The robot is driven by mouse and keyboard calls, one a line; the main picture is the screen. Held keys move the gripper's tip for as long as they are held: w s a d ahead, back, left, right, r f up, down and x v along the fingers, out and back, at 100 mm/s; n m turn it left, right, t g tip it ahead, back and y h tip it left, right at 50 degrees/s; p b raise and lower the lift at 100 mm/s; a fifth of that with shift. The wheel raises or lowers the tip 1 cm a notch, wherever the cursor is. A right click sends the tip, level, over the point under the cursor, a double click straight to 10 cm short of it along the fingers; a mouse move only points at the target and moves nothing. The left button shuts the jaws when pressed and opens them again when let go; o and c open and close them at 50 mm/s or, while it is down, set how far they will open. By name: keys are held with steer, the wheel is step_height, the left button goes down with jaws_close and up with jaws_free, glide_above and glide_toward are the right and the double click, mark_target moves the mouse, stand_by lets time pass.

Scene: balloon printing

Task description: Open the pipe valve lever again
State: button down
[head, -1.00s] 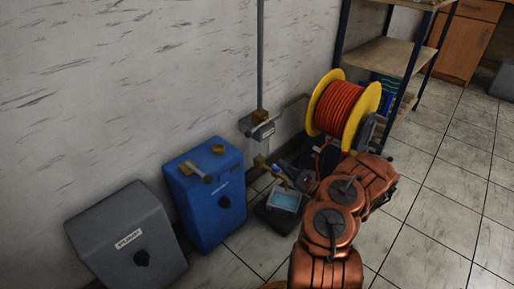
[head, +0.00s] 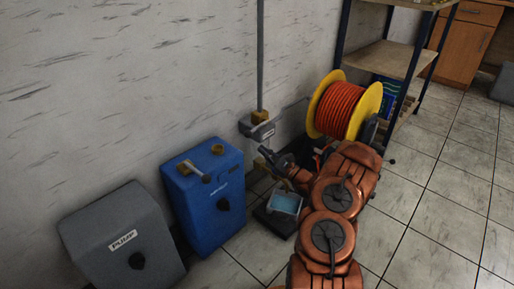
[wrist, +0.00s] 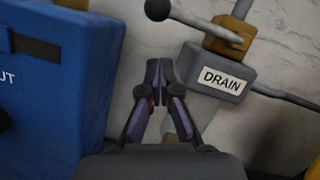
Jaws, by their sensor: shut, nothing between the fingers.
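The drain valve stands on the wall pipe. Its brass body (head: 260,117) and grey box (head: 262,131) show in the head view. In the wrist view, the grey lever (wrist: 198,22) runs left from the brass body (wrist: 232,32) to a dark ball knob (wrist: 158,9). The box labelled DRAIN (wrist: 217,78) is just below. My gripper (wrist: 157,66) is shut and empty, left of the DRAIN box and below the knob, with a visible gap to the knob. In the head view my gripper (head: 264,151) is just below the valve box.
The blue box (head: 205,195) with another small lever (head: 192,169) stands to the left, close to my gripper in the wrist view. A grey PUMP box (head: 125,245) is farther left. An orange hose reel (head: 344,108) is right of the valve. A small device (head: 285,205) lies below.

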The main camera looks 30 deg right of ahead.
mark_target(258, 128)
steer(key=shift+w+a+r+b, duration=0.3)
steer(key=shift+w+r, duration=0.05)
steer(key=shift+r, duration=0.25)
steer(key=shift+w+a+r+b, duration=0.35)
steer(key=shift+r, duration=0.2)
steer(key=shift+w+a+r+b, duration=0.3)
steer(key=shift+w+r, duration=0.05)
steer(key=shift+r, duration=0.25)
steer(key=shift+r+p, duration=0.15)
steer(key=shift+p, duration=0.15)
steer(key=shift+a+r+m+p, duration=0.1)
steer(key=shift+r+m+p, duration=0.05)
steer(key=shift+m+p, duration=0.2)
